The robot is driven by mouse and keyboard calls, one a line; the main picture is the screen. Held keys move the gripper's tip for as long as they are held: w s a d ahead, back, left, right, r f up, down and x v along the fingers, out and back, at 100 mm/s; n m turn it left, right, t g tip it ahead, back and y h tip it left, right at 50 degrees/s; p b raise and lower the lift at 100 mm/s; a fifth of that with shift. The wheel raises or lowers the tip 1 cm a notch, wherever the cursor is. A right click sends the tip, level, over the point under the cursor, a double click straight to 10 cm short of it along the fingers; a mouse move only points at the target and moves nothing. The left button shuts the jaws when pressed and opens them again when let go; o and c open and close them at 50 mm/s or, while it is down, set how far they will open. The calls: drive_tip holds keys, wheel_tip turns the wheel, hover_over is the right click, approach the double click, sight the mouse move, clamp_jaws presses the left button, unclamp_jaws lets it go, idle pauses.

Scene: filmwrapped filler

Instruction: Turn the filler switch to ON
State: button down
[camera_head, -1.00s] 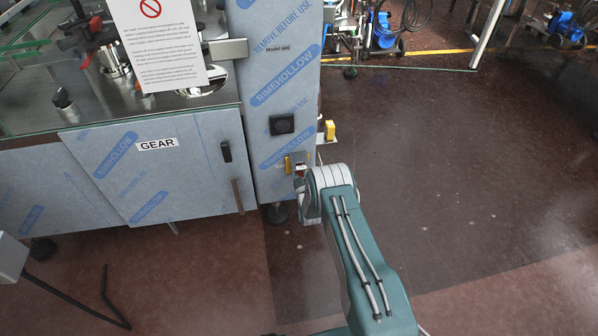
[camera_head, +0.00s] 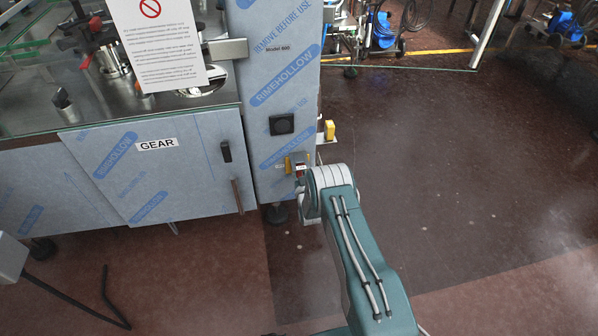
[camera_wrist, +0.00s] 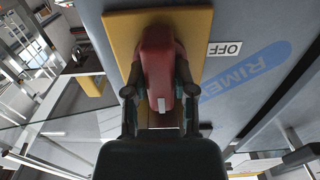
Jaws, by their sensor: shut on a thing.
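The filler switch has a red handle (camera_wrist: 158,52) on a yellow plate (camera_wrist: 117,28), seen close up in the wrist view. My gripper (camera_wrist: 160,88) has one finger on each side of the red handle and is shut on it. A white label reading OFF (camera_wrist: 225,48), upside down in this view, is to the right of the plate. In the head view the yellow plate (camera_head: 288,165) shows low on the wrapped cabinet. My arm's wrist end covers part of the switch there, and my fingers are hidden. An ON label is not visible.
The film-wrapped cabinet (camera_head: 285,75) stands directly behind the switch. A small yellow part (camera_head: 330,130) juts from its right side. A panel marked GEAR (camera_head: 150,170) is to the left. The dark floor (camera_head: 450,160) to the right is clear.

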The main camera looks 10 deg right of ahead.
drive_tip(key=shift+s+f, duration=0.2)
drive_tip(key=shift+f, duration=0.2)
drive_tip(key=shift+c, duration=2.2)
unclamp_jaws()
drive_tip(key=shift+a, duration=0.1)
drive_tip(key=shift+w+r, duration=0.15)
drive_tip(key=shift+r, duration=0.05)
drive_tip(key=s, duration=1.2)
